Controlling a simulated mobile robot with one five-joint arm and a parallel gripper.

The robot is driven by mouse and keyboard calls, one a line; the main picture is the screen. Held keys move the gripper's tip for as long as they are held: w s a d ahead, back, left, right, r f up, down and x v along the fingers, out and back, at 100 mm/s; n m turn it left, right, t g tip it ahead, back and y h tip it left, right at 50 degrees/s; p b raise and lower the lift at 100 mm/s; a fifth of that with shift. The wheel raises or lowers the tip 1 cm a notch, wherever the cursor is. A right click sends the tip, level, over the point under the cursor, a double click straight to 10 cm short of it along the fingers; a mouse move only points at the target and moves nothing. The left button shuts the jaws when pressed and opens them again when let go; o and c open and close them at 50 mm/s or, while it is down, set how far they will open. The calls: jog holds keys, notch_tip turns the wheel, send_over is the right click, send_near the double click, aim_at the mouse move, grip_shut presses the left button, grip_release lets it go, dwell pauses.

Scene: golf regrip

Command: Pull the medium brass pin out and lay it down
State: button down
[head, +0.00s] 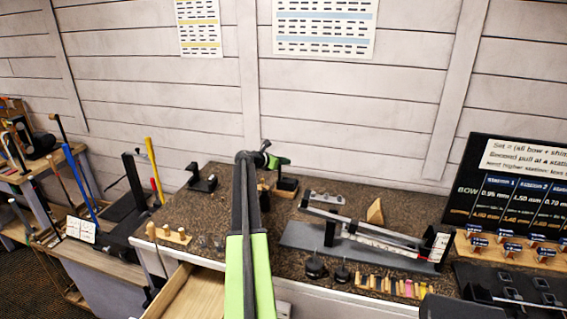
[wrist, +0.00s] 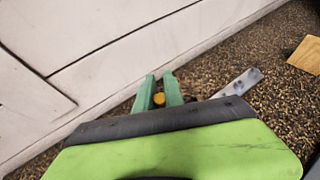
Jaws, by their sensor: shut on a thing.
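My gripper (head: 276,161) is over the back of the speckled bench, in front of the wall. In the wrist view its two green fingers (wrist: 158,86) are close together. A small round brass-coloured end of the brass pin (wrist: 159,99) shows between them, and the gripper is shut on it. The rest of the pin is hidden by the fingers and my wrist. I cannot tell its size or whether its tip is in anything. A small dark block with a wooden part (head: 287,187) stands just below the gripper in the head view.
A grey measuring stand (head: 325,235) with a long beam lies right of my arm, with a wooden wedge (head: 376,212) behind it. Wooden pegs on a rail (head: 167,235) stand at the left. An open drawer (head: 195,292) juts out in front.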

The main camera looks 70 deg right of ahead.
notch_tip(320, 180, up, 4)
jog(key=p, duration=0.4)
jog(key=shift+r, duration=0.25)
dwell(0.5)
dwell(0.6)
